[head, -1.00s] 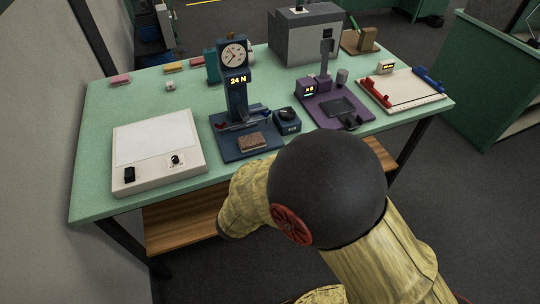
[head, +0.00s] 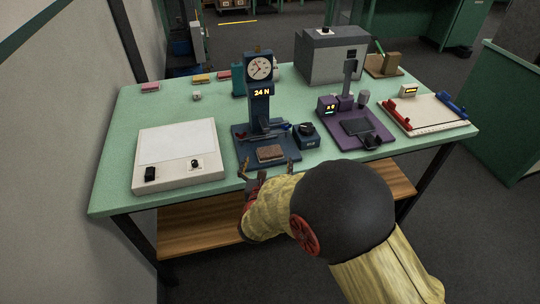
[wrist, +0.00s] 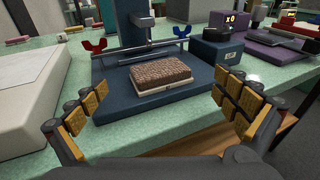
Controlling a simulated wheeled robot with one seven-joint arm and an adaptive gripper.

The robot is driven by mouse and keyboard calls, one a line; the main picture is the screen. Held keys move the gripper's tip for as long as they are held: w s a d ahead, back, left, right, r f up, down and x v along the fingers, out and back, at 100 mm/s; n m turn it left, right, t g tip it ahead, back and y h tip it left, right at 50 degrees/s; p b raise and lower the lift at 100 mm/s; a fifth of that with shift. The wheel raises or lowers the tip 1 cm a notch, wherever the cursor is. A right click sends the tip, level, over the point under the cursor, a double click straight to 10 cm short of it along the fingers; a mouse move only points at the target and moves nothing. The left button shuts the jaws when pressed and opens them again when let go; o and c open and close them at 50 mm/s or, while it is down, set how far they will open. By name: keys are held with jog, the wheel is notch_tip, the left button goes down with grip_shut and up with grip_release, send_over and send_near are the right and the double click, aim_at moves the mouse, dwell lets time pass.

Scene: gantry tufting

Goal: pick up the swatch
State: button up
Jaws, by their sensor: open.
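The swatch (head: 270,153) is a small brown, textured block with a pale lower edge. It lies on the dark blue base plate (head: 242,157) of the gauge stand marked "24 N". In the wrist view the swatch (wrist: 165,73) is near the middle, lying flat and clear of the clamp bar behind it. My gripper (head: 268,169) is open at the table's front edge, just in front of the swatch. In the wrist view my gripper's padded fingers (wrist: 165,104) are spread wide on either side, nearer than the swatch and not touching it. Nothing is between them.
The gauge column (head: 261,100) rises behind the swatch. A white light box (head: 178,150) stands left, a small dark blue box (head: 306,136) right, and a purple stand (head: 352,130) beyond. Pink and yellow blocks lie at the back left. Green table top is clear along the front.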

aim_at(270, 152)
jog(key=w, duration=0.2)
jog(key=w+b, duration=0.1)
jog(key=shift+w+d+f, duration=0.25)
jog(key=shift+w, duration=0.05)
jog(key=c, duration=0.3)
jog(key=c, duration=0.7)
jog(key=shift+c, duration=0.6)
jog(key=shift+r, duration=0.15)
